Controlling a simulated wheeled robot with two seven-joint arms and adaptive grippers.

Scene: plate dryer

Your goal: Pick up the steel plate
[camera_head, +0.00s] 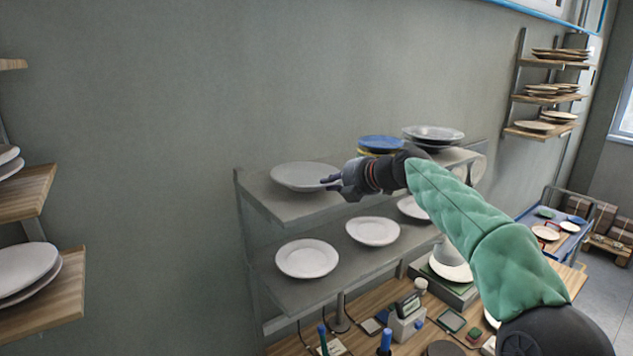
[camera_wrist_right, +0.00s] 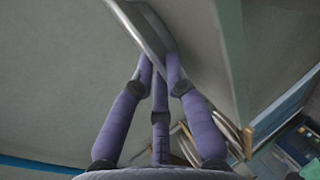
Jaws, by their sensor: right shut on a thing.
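The steel plate (camera_head: 303,176), pale grey and round, is at the left end of the upper grey shelf, tilted slightly. My right gripper (camera_head: 333,183) is shut on its right rim. In the right wrist view the plate (camera_wrist_right: 140,28) shows nearly edge-on, its rim between the purple fingers (camera_wrist_right: 160,62). I cannot tell whether the plate touches the shelf or is just above it. My left gripper is out of view.
The upper shelf (camera_head: 300,207) also holds a blue plate (camera_head: 381,142) and a grey plate stack (camera_head: 433,132) to the right. White plates lie on the shelf below. Wooden side shelves (camera_head: 30,190) carry more plates. Small devices stand on the workbench below.

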